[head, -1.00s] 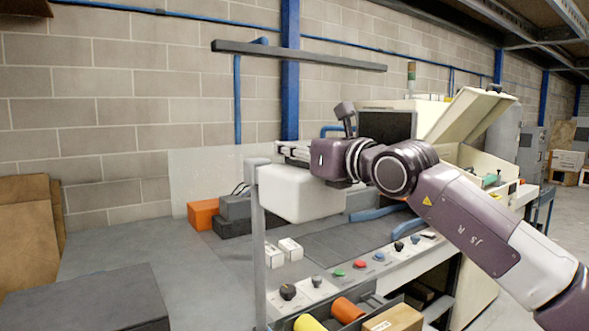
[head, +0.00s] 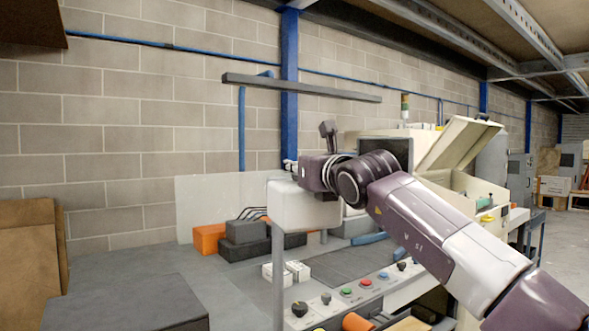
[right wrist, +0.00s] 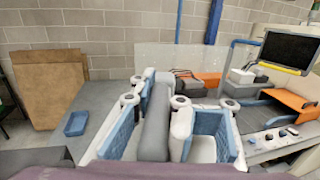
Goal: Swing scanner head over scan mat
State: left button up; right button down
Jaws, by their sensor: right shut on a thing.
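The white boxy scanner head (head: 305,208) hangs at the top of a grey post (head: 278,270) above the bench. It covers the post's top in the head view. The dark ribbed scan mat (head: 345,266) lies on the bench to the lower right of the head, which seems not to be above its middle. My right gripper (head: 305,172) is at the top of the scanner head. In the right wrist view its blue-padded fingers (right wrist: 165,135) stand on both sides of a grey bar (right wrist: 156,122), apparently the head's handle. My left gripper is out of view.
A button panel (head: 350,292) edges the bench front. White small boxes (head: 286,271) stand beside the mat; orange (head: 208,238) and dark boxes (head: 246,232) are behind. A monitor (head: 386,150) stands at the back.

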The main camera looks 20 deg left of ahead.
aim_at(295, 191)
jog(key=shift+w+d+f, duration=0.1)
jog(key=shift+w+d, duration=0.3)
jog(key=c, duration=2.2)
grip_release()
jog(key=o, duration=0.3)
jog(key=shift+d, duration=0.35)
jog(key=shift+s+a, duration=0.2)
jog(key=shift+a, duration=0.1)
jog(key=shift+s+d, duration=0.1)
jog(key=shift+v, duration=5.9)
